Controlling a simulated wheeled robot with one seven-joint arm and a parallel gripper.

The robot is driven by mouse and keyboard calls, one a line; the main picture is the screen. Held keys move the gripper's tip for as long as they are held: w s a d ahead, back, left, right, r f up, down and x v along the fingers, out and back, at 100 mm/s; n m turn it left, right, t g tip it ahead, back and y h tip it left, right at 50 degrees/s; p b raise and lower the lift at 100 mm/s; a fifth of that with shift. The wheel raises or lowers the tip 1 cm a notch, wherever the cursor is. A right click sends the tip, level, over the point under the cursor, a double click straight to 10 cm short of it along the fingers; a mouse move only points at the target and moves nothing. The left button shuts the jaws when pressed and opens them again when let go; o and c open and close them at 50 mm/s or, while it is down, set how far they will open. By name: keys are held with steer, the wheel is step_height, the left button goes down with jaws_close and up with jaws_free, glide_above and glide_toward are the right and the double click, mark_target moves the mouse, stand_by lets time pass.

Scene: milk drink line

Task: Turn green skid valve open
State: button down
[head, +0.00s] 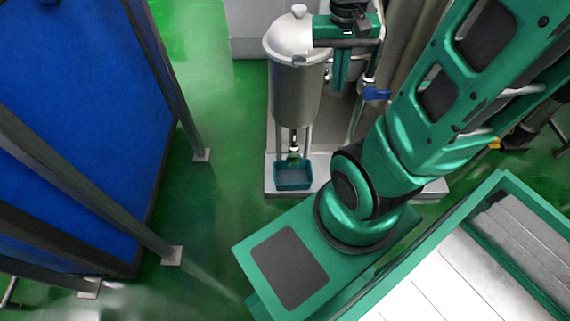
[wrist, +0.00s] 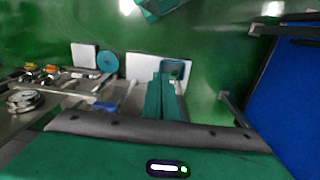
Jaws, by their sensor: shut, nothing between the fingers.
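A small valve with a green part (head: 293,157) hangs below the steel filter housing (head: 296,90), just above a teal tray (head: 293,176). It is small, and I cannot tell whether it is open or closed. My gripper (head: 340,88) is shut and empty, pointing down to the right of the housing's upper part, apart from the green part. In the wrist view my gripper's fingers (wrist: 160,80) are together and partly cover the teal tray (wrist: 176,68). The green part cannot be made out there.
A blue valve lever (head: 376,93) is on the pipework right of my gripper; it also shows in the wrist view (wrist: 105,106). A teal disc (wrist: 108,62) lies between pale plates. A blue panel on steel legs (head: 75,100) stands left. Green floor between is clear.

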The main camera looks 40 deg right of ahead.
steer(key=w+f+h, duration=0.1)
steer(key=w+f, duration=0.7)
steer(key=w, duration=0.2)
steer(key=h, duration=0.2)
glide_above(294, 161)
steer(key=s+a, duration=0.1)
steer(key=a, duration=0.5)
step_height(294, 161, down, 13)
steer(key=w+a+f+t+h, duration=0.1)
steer(key=a+f, duration=0.1)
steer(key=f, duration=1.3)
steer(key=w+a+f, duration=0.2)
steer(key=a+f, duration=0.1)
steer(key=f, duration=1.2)
steer(key=s+d+x, duration=0.1)
steer(key=s+x, duration=0.1)
steer(key=x, duration=1.1)
steer(key=shift+d+t, duration=0.3)
steer(key=shift+d, duration=0.1)
steer(key=shift+f+h, duration=0.2)
steer(key=shift+h, duration=0.1)
steer(key=shift+a+f+h, duration=0.1)
steer(key=shift+a+h, duration=0.05)
steer(key=shift+h, duration=0.15)
